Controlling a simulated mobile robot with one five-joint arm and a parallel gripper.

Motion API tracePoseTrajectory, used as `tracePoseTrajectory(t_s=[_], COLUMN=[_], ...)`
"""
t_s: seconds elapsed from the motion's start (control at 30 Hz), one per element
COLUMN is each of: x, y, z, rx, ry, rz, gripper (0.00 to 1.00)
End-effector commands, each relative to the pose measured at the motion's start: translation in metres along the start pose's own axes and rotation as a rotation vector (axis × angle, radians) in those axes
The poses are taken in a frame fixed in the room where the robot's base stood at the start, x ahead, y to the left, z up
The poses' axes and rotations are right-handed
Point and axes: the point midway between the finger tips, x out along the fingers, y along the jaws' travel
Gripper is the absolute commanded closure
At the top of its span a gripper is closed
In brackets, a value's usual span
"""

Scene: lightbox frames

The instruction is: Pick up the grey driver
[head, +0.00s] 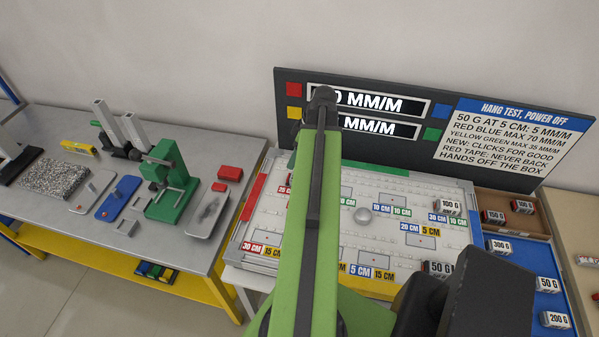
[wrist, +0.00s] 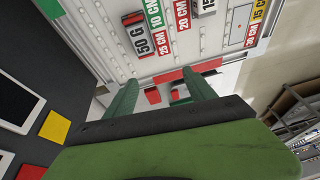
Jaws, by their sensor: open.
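I cannot pick out the grey driver for certain in either view. In the head view a small grey item (head: 209,211) lies in a shallow grey tray on the left bench, too small to identify. My gripper (wrist: 162,78) shows in the wrist view with its two green fingers apart, and I see nothing held between them. Beyond the fingers are a red strip and the edge of the white board (wrist: 120,62). In the head view my green arm reaches up over the board, and the gripper is hidden behind it.
A dark sign panel (head: 440,100) stands behind the white board. Several weights stand in a blue tray (head: 520,262) at right.

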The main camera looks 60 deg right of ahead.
Motion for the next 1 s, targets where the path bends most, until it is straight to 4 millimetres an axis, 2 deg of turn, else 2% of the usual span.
tracePoseTrajectory(t_s=[0.03, 0.13, 0.23, 0.37, 0.47, 0.57, 1.0], x=[-0.024, -0.044, -0.052, -0.051, -0.043, -0.027, 0.067], y=[0.010, 0.021, 0.025, 0.025, 0.025, 0.026, 0.032], z=[0.022, 0.054, 0.069, 0.073, 0.073, 0.074, 0.069], rx=[-0.004, -0.034, -0.050, -0.057, -0.058, -0.057, -0.057], ry=[0.018, 0.044, 0.057, 0.059, 0.058, 0.058, 0.057], rz=[0.017, 0.041, 0.054, 0.057, 0.056, 0.056, 0.057], gripper=[0.36, 0.36, 0.36, 0.36, 0.36, 0.36, 0.36])
